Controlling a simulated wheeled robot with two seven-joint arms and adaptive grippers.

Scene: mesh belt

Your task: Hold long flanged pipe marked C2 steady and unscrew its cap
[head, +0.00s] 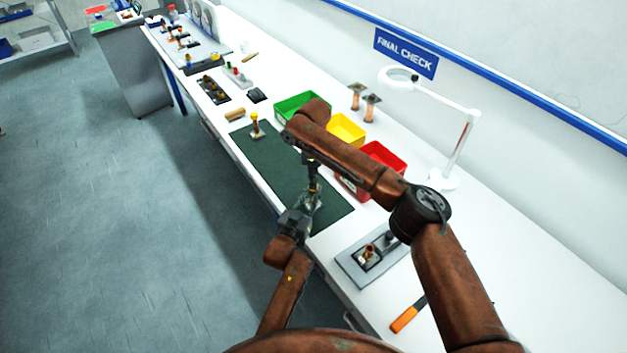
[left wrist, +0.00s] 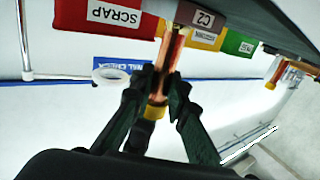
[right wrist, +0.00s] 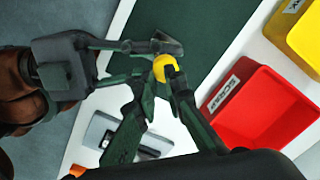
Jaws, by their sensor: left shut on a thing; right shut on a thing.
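The flanged pipe marked C2 shows in the left wrist view (left wrist: 176,52), copper-coloured, with its C2 label (left wrist: 203,19) at the flange and a yellow cap (left wrist: 155,111) at the other end. My left gripper (head: 303,208) is shut on the pipe's body. My right gripper (head: 313,180) comes down from above. In the right wrist view its fingers close around the yellow cap (right wrist: 165,67), with the left gripper's fingers just beside it. Much of the pipe is hidden by the grippers in the head view. I cannot tell whether its flange touches the mat.
The green mat (head: 265,160) lies under the grippers. Another yellow-capped pipe (head: 256,127) stands at its far end. Green (head: 290,105), yellow (head: 346,128) and red (head: 385,158) bins line the back. A grey fixture (head: 350,262) and orange-handled tool (head: 405,318) lie nearer; a magnifier lamp (head: 463,135) stands right.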

